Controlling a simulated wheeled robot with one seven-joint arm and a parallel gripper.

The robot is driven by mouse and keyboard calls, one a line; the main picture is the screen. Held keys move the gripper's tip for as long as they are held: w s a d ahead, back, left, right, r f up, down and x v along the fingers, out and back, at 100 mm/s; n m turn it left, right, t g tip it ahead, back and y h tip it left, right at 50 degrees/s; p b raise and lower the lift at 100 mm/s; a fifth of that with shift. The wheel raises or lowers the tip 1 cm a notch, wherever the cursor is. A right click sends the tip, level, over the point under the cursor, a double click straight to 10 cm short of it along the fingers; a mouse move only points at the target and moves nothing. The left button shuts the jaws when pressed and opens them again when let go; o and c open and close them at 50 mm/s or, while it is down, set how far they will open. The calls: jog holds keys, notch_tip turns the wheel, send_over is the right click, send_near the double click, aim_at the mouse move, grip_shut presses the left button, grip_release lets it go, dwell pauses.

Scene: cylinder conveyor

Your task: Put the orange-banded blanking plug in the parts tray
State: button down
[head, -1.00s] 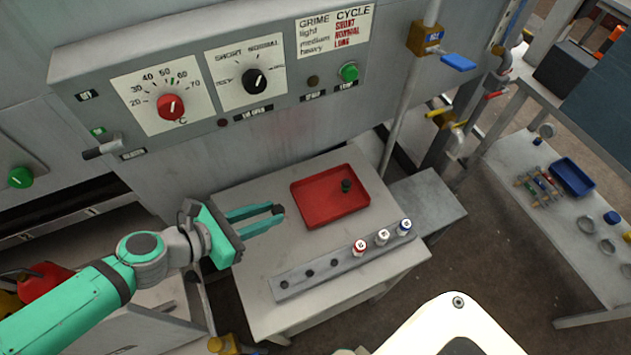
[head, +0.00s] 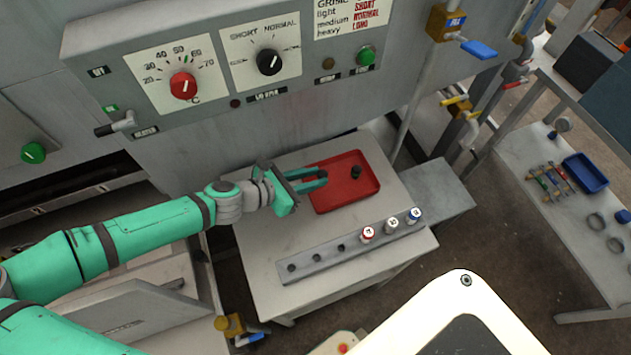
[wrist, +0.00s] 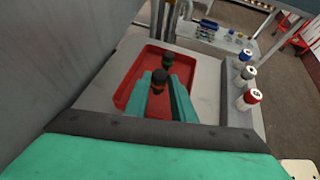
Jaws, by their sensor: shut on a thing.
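My gripper (head: 318,180) is shut on a dark blanking plug (wrist: 160,77), with a hint of orange low on it between the fingers in the wrist view. In the head view the fingertips are over the left part of the red parts tray (head: 345,200); the tray also shows around the fingers in the wrist view (wrist: 124,92). I cannot tell how high the held plug is above the tray floor. A second dark plug (head: 356,172) stands in the tray toward its far right; it also shows just beyond the held plug in the wrist view (wrist: 167,59).
A grey rail (head: 318,262) in front of the tray has three empty holes and holds red-topped (head: 368,232), white-topped (head: 392,223) and blue-topped (head: 414,214) cylinders. The control panel (head: 225,75) rises behind. Another bench (head: 560,215) with a blue tray stands to the right.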

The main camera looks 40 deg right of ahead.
jog(key=shift+w+d+f, duration=0.1)
jog(key=shift+d+f, duration=0.25)
jog(key=shift+w+d+f, duration=0.1)
jog(key=shift+d+f, duration=0.1)
jog(key=shift+f, duration=1.6)
jog(key=shift+f, duration=0.15)
jog(key=c, duration=1.5)
grip_release()
jog(key=shift+r, duration=0.2)
jog(key=v, duration=1.2)
